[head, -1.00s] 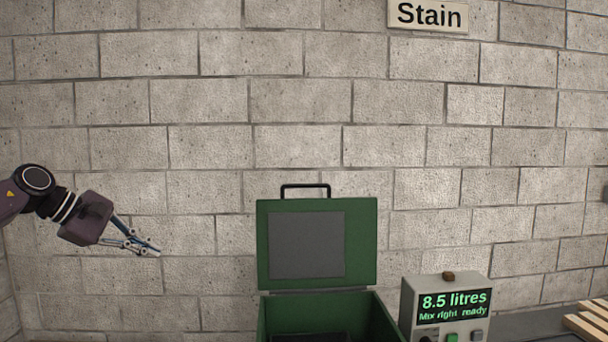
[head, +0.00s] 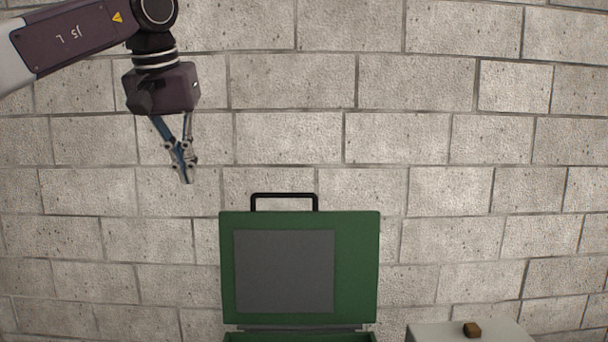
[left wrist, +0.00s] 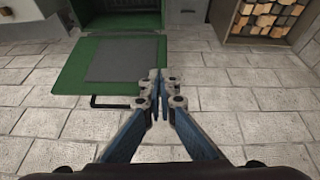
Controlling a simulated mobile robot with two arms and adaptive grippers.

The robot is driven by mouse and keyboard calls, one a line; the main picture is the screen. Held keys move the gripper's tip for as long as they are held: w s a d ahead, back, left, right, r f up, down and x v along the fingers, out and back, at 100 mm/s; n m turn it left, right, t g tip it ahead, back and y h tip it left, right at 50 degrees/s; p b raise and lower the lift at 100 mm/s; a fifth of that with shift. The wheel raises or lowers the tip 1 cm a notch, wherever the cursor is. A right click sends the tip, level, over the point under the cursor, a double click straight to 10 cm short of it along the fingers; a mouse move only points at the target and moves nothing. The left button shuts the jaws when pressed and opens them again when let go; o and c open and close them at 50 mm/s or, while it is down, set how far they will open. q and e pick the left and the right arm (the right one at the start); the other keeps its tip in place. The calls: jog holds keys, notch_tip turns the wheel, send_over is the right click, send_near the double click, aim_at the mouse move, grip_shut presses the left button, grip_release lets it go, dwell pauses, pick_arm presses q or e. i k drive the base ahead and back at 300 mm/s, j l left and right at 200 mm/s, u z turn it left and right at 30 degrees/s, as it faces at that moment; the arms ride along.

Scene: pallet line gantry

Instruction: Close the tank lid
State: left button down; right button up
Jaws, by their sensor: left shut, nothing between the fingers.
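The green tank lid (head: 360,265) stands upright and open in the head view, with a grey panel on its inner face and a black handle (head: 284,196) on its top edge. Only the top rim of the green tank (head: 300,337) shows below the hinge. My left gripper (head: 187,180) is shut and empty, pointing down, above and to the left of the handle, apart from it. In the left wrist view the lid (left wrist: 67,65) and its handle (left wrist: 105,101) lie to the left of the shut fingertips (left wrist: 157,76). My right gripper is not in view.
A grey box with a brown knob (head: 472,329) stands to the right of the tank. A block wall (head: 450,130) fills the background. The left wrist view shows a bin of wooden pieces (left wrist: 262,18) at the upper right.

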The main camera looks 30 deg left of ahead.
aim_at(314, 267)
jog(key=i, duration=0.95)
